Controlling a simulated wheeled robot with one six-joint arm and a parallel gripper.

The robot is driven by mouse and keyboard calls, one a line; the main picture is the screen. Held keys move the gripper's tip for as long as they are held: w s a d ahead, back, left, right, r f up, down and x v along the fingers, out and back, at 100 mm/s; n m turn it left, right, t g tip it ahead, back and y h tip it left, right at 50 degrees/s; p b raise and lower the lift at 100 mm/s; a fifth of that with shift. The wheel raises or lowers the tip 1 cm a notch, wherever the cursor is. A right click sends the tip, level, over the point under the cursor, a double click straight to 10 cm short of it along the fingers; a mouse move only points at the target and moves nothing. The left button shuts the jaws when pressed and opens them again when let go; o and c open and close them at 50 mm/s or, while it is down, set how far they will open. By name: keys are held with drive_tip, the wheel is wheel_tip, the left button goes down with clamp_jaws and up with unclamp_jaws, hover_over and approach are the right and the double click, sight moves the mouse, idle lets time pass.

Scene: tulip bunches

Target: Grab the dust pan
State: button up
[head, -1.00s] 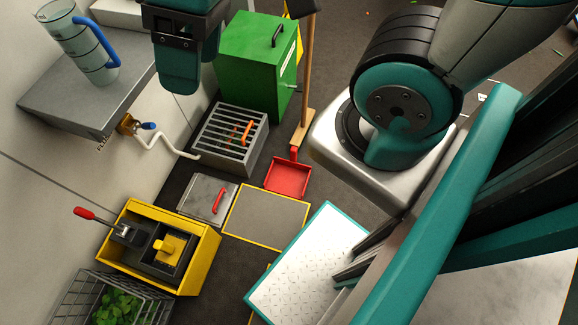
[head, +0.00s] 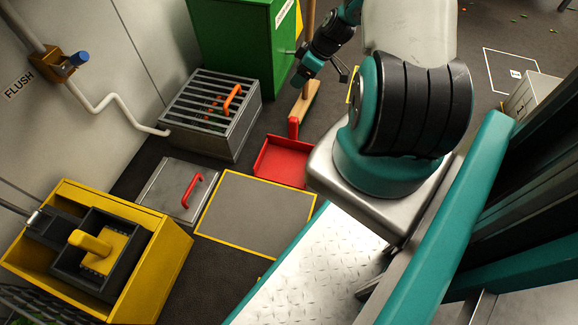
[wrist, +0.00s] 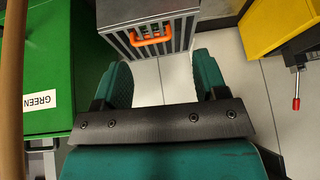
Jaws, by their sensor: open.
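The red dust pan (head: 282,160) lies flat on the dark floor in the head view. My gripper (head: 322,76) hangs above and a little right of that handle, in front of the broom, apart from the pan. In the wrist view my gripper (wrist: 162,62) has its two teal fingers spread with nothing between them. The dust pan does not show in the wrist view, which faces the grated box.
The grated grey box (head: 215,120) with an orange handle is left of the pan.

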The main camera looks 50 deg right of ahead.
drive_tip(key=b, duration=0.3)
approach(295, 119)
drive_tip(key=shift+t+h, duration=0.3)
drive_tip(key=shift+h, duration=0.1)
drive_tip(key=b+x, duration=0.4)
drive_tip(key=s+a+b+x, duration=0.1)
drive_tip(key=b+x, duration=0.1)
drive_tip(key=shift+w+f, duration=0.1)
drive_tip(key=shift+f, duration=0.35)
drive_tip(key=b+x, duration=0.2)
drive_tip(key=x, duration=0.1)
drive_tip(key=b+x, duration=0.2)
drive_tip(key=x, duration=0.1)
drive_tip(key=shift+w+d+b, duration=0.1)
drive_tip(key=shift+w+b, duration=0.25)
drive_tip(key=shift+r, duration=0.2)
clamp_jaws()
